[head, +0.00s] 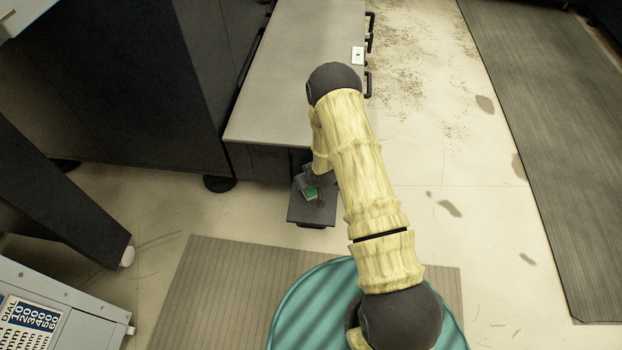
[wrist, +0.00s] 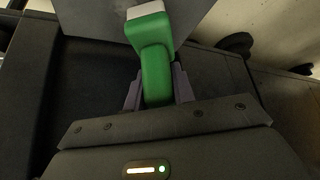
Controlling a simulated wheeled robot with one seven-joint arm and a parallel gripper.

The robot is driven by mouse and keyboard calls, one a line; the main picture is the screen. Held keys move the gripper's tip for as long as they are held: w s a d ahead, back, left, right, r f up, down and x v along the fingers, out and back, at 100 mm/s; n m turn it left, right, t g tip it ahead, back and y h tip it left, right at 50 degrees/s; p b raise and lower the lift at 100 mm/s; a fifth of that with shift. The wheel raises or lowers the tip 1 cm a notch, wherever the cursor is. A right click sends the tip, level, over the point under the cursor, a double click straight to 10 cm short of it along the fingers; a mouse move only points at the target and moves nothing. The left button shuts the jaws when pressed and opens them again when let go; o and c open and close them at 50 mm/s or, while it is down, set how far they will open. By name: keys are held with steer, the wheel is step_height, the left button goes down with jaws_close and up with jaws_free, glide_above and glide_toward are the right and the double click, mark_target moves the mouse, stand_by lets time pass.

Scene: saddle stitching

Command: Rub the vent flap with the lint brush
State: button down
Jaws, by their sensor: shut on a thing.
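The lint brush (wrist: 154,60) has a green handle and a pale head at the top of the wrist view. My gripper (wrist: 157,88) is shut on its handle, one finger on each side. In the head view my gripper (head: 306,183) is low at the near end of the grey bench, with a bit of green showing. A small grey plate, which looks like the vent flap (head: 309,214), sticks out just below it. In the wrist view a grey surface, likely the same flap (wrist: 85,18), lies behind the brush head. I cannot tell whether they touch.
The long grey bench (head: 280,100) has black handles on its right side and a small white plate on top. A dark cabinet (head: 110,85) stands to the left. A ribbed mat (head: 205,290) lies in front. Open floor (head: 460,200) is to the right.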

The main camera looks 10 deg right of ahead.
steer(key=shift+f, duration=0.15)
stand_by(0.3)
steer(key=shift+d, duration=0.15)
steer(key=shift+s+d+p, duration=0.35)
steer(key=shift+d, duration=0.55)
steer(key=shift+s+d+p, duration=0.3)
steer(key=shift+d, duration=0.6)
steer(key=shift+r, duration=0.2)
steer(key=shift+r+p, duration=2.65)
steer(key=shift+r, duration=0.25)
step_height(320, 180, up, 3)
steer(key=p, duration=0.2)
steer(key=shift+p, duration=0.3)
